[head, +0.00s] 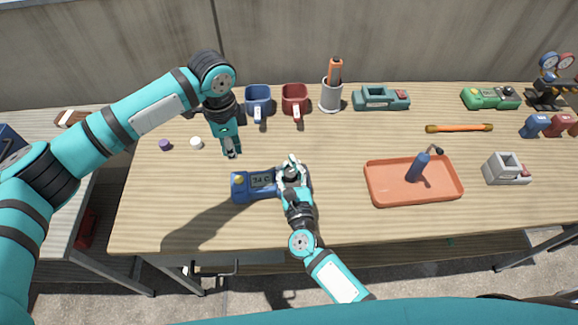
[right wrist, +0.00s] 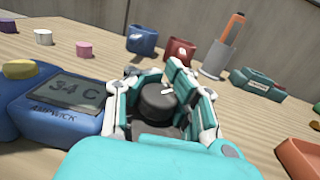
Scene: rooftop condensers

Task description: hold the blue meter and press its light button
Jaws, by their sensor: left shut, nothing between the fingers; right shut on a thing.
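The blue meter (head: 240,190) lies on the wooden table in the head view, its screen reading "34 C". It has a yellow button (head: 239,180) at its left end, which also shows in the right wrist view (right wrist: 20,69). My right gripper (head: 292,172) is shut on the meter's right part, around its black dial (right wrist: 157,101). The meter's right end is partly hidden by the gripper. My left gripper (head: 232,154) is shut and empty, above the table behind the meter and apart from it.
A blue mug (head: 258,102) and a red mug (head: 295,100) stand behind. An orange tray (head: 410,199) holding a blue torch-like tool (head: 417,168) lies to the right. Small purple (head: 165,145) and white (head: 196,143) pieces lie left of my left gripper. The table's front left is clear.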

